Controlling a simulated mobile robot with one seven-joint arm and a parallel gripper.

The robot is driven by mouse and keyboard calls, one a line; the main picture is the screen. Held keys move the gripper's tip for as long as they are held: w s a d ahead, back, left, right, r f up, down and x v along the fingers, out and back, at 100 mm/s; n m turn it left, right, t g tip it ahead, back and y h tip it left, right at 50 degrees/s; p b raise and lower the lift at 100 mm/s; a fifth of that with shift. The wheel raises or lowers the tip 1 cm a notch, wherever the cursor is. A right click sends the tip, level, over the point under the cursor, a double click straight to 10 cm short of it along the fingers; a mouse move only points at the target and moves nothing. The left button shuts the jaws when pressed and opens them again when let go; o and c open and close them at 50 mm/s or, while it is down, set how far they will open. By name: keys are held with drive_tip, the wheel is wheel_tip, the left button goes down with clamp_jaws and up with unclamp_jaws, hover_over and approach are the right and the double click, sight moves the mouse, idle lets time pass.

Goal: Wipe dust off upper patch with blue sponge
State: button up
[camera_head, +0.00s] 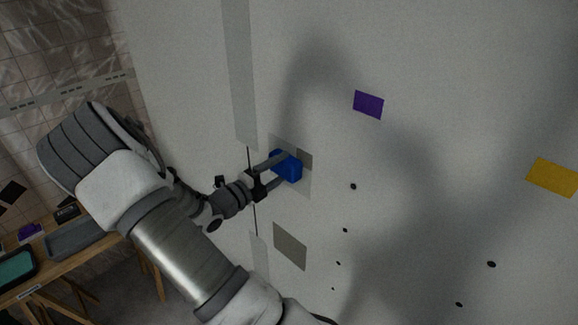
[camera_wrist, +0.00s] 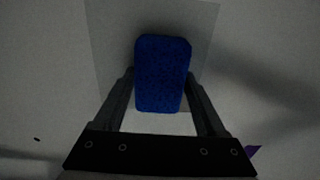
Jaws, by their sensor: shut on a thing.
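My gripper (camera_head: 276,174) is shut on the blue sponge (camera_head: 288,166) and holds it at the white panel, over the upper patch (camera_head: 303,184). In the wrist view the sponge (camera_wrist: 162,75) sits between the two fingers of my gripper (camera_wrist: 161,92), with the pale patch (camera_wrist: 110,40) around it. A darker grey square of dust (camera_head: 305,157) shows at the patch's right side in the head view. The sponge hides part of the patch. I cannot tell whether the sponge touches the surface. A lower patch (camera_head: 290,246), evenly grey-brown, lies below on the panel.
The white panel (camera_head: 430,60) carries a purple square (camera_head: 368,104), a yellow square (camera_head: 553,177) and several black dots. A wooden table (camera_head: 62,264) with a grey tray (camera_head: 76,237) and a teal-lined tray (camera_head: 16,268) stands at the lower left. My arm's shadow falls on the panel.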

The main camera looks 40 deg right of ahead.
drive_tip(key=shift+s+d, duration=0.2)
drive_tip(key=shift+s, duration=2.25)
drive_tip(key=shift+s+d, duration=0.15)
drive_tip(key=shift+s, duration=2.3)
drive_tip(key=shift+a, duration=0.1)
drive_tip(key=a, duration=0.6)
drive_tip(key=shift+s+a, duration=0.25)
drive_tip(key=shift+a, duration=0.15)
